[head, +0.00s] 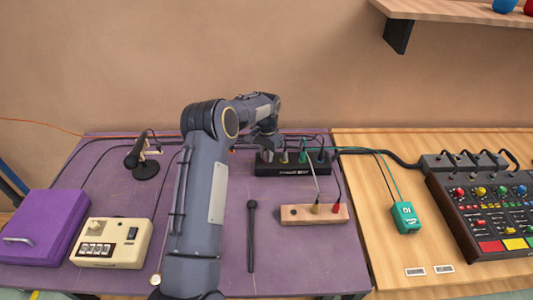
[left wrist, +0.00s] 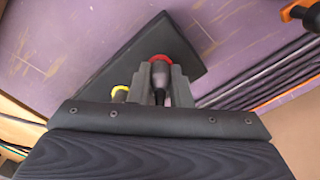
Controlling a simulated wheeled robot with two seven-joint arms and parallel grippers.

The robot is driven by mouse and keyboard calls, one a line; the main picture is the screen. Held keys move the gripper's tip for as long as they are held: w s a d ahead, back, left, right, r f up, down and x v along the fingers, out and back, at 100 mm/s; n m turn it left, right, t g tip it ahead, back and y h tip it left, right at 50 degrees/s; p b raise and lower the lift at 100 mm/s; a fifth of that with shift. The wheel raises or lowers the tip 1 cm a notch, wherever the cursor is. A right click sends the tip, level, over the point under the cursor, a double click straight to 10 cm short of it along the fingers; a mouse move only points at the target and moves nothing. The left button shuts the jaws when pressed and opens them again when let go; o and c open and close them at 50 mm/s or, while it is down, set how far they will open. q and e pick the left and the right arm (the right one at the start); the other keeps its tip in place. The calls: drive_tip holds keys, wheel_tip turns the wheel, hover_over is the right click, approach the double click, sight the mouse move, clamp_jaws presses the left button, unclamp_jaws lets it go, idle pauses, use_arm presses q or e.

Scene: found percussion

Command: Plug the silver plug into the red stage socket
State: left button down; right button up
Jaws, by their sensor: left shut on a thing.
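The black stage box (head: 292,169) stands at the back of the purple table, with several coloured sockets along it. My left gripper (head: 266,148) is over its left end, partly hidden by my arm. In the left wrist view my left gripper (left wrist: 160,85) is shut on the silver plug (left wrist: 160,76), which looks dark grey here. The plug's tip end is at the red stage socket (left wrist: 161,57), whose red ring shows around it. I cannot tell how deep the plug sits. A yellow-ringed socket (left wrist: 120,92) is beside it. My right gripper is not in view.
A wooden box (head: 298,215) with cabled plugs and a black microphone (head: 252,235) lie in front. A cream box (head: 112,243), purple case (head: 40,228) and small microphone stand (head: 146,168) are left. A teal box (head: 405,217) and mixer (head: 485,215) are right. Cables run along the back.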

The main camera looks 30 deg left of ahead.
use_arm(q)
drive_tip(key=shift+f, duration=0.2)
drive_tip(key=c, duration=1.3)
unclamp_jaws()
drive_tip(key=shift+o, duration=0.2)
drive_tip(key=shift+r, duration=0.1)
wheel_tip(320, 180, up, 7)
drive_tip(key=p, duration=0.4)
drive_tip(key=shift+r+p, duration=0.3)
drive_tip(key=shift+r, duration=0.05)
